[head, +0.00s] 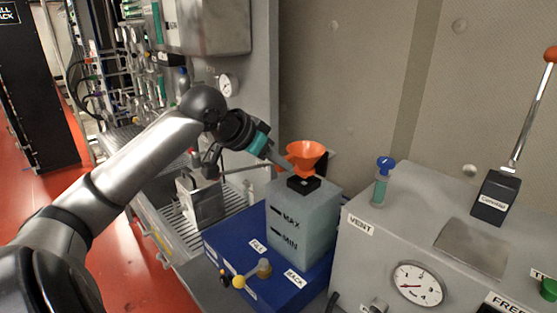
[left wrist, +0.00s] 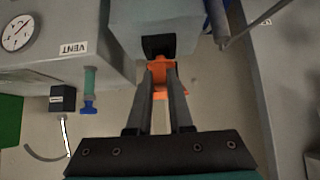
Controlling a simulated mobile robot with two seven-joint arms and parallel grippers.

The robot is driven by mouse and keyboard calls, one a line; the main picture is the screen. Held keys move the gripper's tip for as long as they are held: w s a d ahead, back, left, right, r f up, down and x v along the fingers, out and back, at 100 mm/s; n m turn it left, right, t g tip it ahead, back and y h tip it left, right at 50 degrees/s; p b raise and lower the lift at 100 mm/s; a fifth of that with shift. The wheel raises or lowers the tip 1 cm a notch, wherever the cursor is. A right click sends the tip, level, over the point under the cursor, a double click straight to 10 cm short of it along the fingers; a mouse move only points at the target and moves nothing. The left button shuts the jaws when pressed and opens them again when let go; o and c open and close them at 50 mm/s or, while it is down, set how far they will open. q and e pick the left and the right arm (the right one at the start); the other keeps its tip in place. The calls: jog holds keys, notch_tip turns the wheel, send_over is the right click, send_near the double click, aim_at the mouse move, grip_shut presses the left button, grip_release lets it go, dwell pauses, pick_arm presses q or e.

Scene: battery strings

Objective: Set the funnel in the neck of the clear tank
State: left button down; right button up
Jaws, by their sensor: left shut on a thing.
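The orange funnel (head: 305,152) is upright, wide mouth up, directly over the black neck (head: 303,185) of the clear tank (head: 293,225). Its lower end meets the neck in the picture; I cannot tell how deep the spout sits. The tank is pale, with MAX and MIN marks. My left gripper (head: 289,164) reaches in from the left and is shut on the funnel. In the left wrist view, its fingers (left wrist: 160,80) hold the orange funnel (left wrist: 158,68) close beside the black neck (left wrist: 158,45). My right gripper is not in view.
The tank stands on a blue base (head: 228,246) with FILL and BACK labels and a yellow-knobbed valve (head: 240,281). A grey cabinet (head: 376,235) with a gauge, blue-capped vent and orange-knobbed lever is close on the right. A wall stands behind; equipment racks are at left.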

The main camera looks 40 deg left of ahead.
pick_arm(q)
jog(key=shift+f+b, duration=0.5)
jog(key=shift+f, duration=0.6)
jog(key=c, duration=0.7)
grip_release()
jog(key=shift+c, duration=0.2)
jog(key=v, duration=1.5)
jog(key=shift+b, duration=0.35)
jog(key=shift+r, duration=0.1)
